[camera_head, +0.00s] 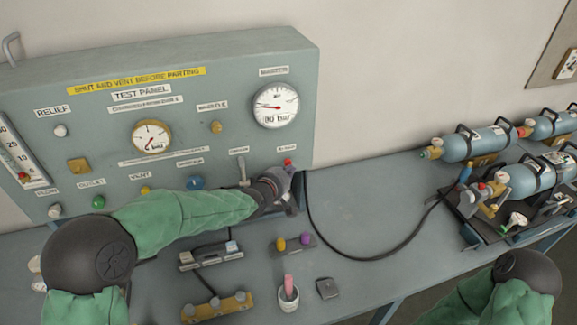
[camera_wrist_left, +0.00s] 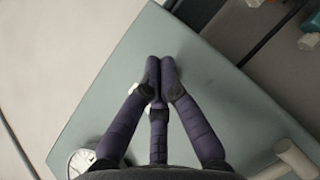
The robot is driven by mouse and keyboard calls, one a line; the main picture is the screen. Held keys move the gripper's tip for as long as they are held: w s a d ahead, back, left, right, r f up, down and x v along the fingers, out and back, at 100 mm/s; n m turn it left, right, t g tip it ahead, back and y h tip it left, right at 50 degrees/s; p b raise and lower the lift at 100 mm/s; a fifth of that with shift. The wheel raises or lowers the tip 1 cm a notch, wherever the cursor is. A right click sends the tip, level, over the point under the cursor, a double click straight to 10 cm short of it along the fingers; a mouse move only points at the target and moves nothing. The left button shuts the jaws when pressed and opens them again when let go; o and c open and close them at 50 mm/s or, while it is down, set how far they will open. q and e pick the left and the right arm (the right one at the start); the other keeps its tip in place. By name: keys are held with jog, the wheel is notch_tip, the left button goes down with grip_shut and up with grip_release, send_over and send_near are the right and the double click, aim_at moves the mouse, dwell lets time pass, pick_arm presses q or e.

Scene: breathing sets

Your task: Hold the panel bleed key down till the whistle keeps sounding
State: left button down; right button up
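The test panel (camera_head: 90,95) stands upright at the back of the bench. A small red part (camera_head: 288,162) shows at its lower right, under a small label too blurred to read surely; I take it for the bleed key. My left gripper (camera_head: 284,176) is right at this spot and partly hides what is there. In the left wrist view its fingers (camera_wrist_left: 160,66) are drawn together at the tips, with nothing clearly between them. Whether they touch or press the key I cannot tell. The brass whistle (camera_head: 216,127) is on the panel under its label. My right gripper is out of view.
A black hose (camera_head: 345,250) runs from the panel's lower right across the bench to blue cylinders (camera_head: 465,147) at the right. A cup with a pink item (camera_head: 288,296), a dark block (camera_head: 328,288) and small fittings lie in front. The bench middle is mostly clear.

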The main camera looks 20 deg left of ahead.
pick_arm(q)
jog(key=shift+w+a+r+b, duration=0.1)
jog(key=shift+w+a+b, duration=0.3)
jog(key=shift+b, duration=0.25)
dwell(0.8)
jog(key=shift+w+r, duration=0.1)
jog(key=shift+r, duration=0.05)
dwell(2.7)
jog(key=shift+d, duration=0.1)
dwell(0.5)
jog(key=shift+s+d+f, duration=0.2)
jog(key=shift+s+d, duration=0.3)
jog(key=shift+s, duration=0.3)
jog(key=shift+s+d+p, duration=0.45)
jog(key=shift+s+d, duration=0.25)
jog(key=shift+s, duration=0.35)
jog(key=shift+s+d+p, duration=0.4)
jog(key=shift+s+d, duration=0.3)
jog(key=shift+s, duration=0.35)
